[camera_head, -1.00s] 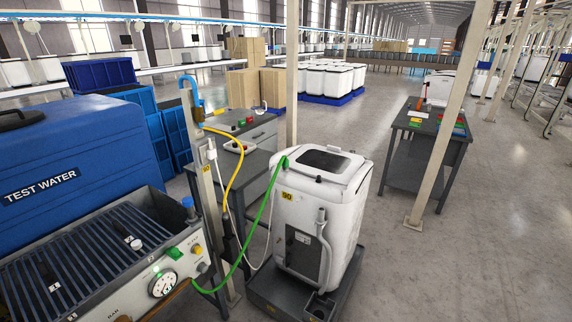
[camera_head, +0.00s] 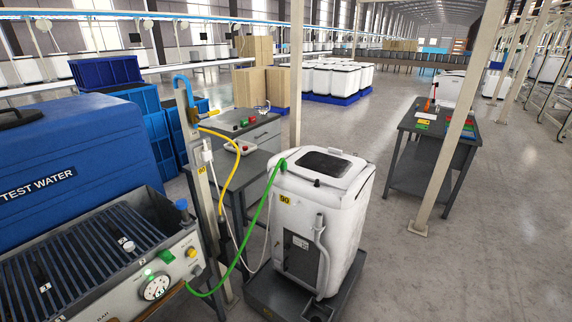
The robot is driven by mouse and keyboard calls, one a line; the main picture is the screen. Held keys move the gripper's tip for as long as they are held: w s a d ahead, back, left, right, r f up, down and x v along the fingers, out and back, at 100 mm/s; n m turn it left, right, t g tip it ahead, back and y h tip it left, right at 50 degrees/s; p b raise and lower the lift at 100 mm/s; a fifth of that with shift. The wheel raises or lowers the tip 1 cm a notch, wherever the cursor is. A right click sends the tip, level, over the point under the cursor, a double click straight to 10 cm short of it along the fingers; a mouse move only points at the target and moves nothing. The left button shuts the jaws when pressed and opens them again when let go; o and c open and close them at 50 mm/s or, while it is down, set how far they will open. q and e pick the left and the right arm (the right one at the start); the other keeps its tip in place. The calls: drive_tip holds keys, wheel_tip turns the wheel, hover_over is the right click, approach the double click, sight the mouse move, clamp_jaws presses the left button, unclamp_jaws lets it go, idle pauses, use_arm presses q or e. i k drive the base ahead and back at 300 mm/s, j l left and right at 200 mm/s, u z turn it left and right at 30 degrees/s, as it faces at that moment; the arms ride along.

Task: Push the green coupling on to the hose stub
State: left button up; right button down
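A green hose (camera_head: 243,255) runs from the front of the test bench (camera_head: 118,285) up to the top left back edge of a white appliance (camera_head: 312,215). The green coupling (camera_head: 283,163) appears to be its upper end at that edge. It looks close to or touching the appliance, but I cannot tell whether it sits fully on a stub. The hose stub itself is not clearly visible. Neither of my grippers is in view.
The appliance stands on a dark low base (camera_head: 262,296). A pale post (camera_head: 202,190) with a yellow hose (camera_head: 237,165) stands left of it. A blue TEST WATER tank (camera_head: 70,160) is at left.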

sight(284, 168)
drive_tip(key=i+l+u, duration=0.1)
drive_tip(key=l, duration=0.35)
drive_tip(key=i+l+u, duration=0.15)
drive_tip(key=i+l, duration=0.2)
drive_tip(key=l, duration=0.15)
drive_tip(key=i+l+u, duration=0.1)
drive_tip(key=l, duration=0.4)
drive_tip(key=i+l+u, duration=0.1)
drive_tip(key=i+l, duration=0.15)
drive_tip(key=l, duration=0.25)
drive_tip(key=i+l+u, duration=0.1)
drive_tip(key=l, duration=0.4)
drive_tip(key=i+l+u, duration=0.15)
drive_tip(key=l, duration=0.4)
drive_tip(key=i+l+u, duration=0.1)
drive_tip(key=l, duration=0.45)
drive_tip(key=i+l+u, duration=0.1)
drive_tip(key=l, duration=0.45)
